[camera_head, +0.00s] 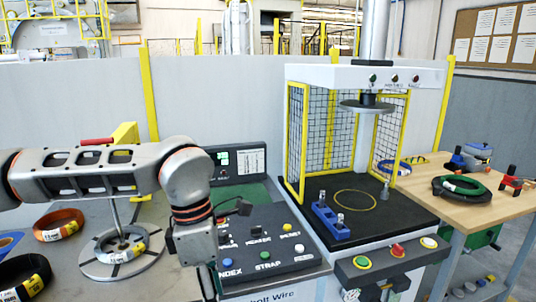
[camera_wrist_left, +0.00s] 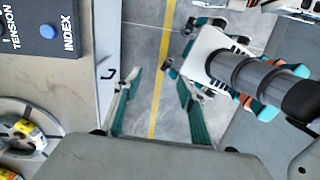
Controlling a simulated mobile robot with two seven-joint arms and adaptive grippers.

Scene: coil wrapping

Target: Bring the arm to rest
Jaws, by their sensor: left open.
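My left arm enters from the left in the head view and bends down in front of the control panel (camera_head: 260,240). Grey floor with a yellow line shows between and beyond the fingers.
A turntable (camera_head: 91,268) holding a coil (camera_head: 121,246) stands left of the arm, with an orange coil (camera_head: 58,224) beside it. A caged wrapping station (camera_head: 410,218) is to the right. A wooden table (camera_head: 503,205) holds a dark green-and-black coil (camera_head: 462,189).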

